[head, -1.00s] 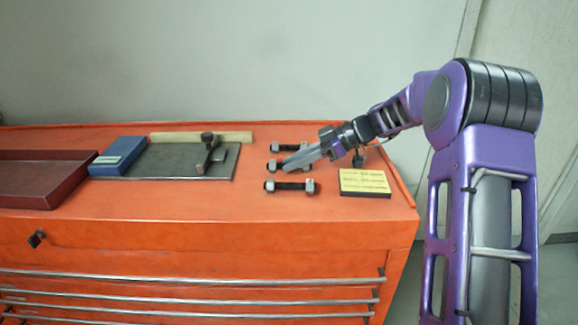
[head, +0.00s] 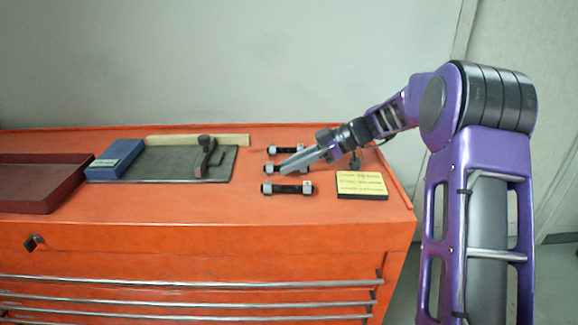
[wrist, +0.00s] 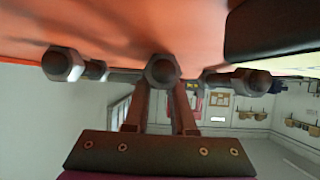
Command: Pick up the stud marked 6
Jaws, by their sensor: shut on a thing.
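Three dark threaded studs with metal nuts lie in a row on the orange cabinet top in the head view: a far stud (head: 289,150), a middle stud (head: 268,169) and a near stud (head: 287,188). I cannot read a number on any of them. My gripper (head: 284,171) reaches in from the right, low over the top, with its fingers at the middle stud and hiding much of it. In the wrist view my gripper (wrist: 162,88) is shut on the middle stud (wrist: 162,69), whose nut end shows between the fingertips. The other two studs lie on either side, apart from the fingers.
A yellow-labelled dark block (head: 361,184) lies right of the studs. Left of them are a grey plate (head: 160,164) with a hammer-like tool (head: 205,150), a wooden strip (head: 180,140), a blue box (head: 116,160) and a dark red tray (head: 35,202). The cabinet's front top is clear.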

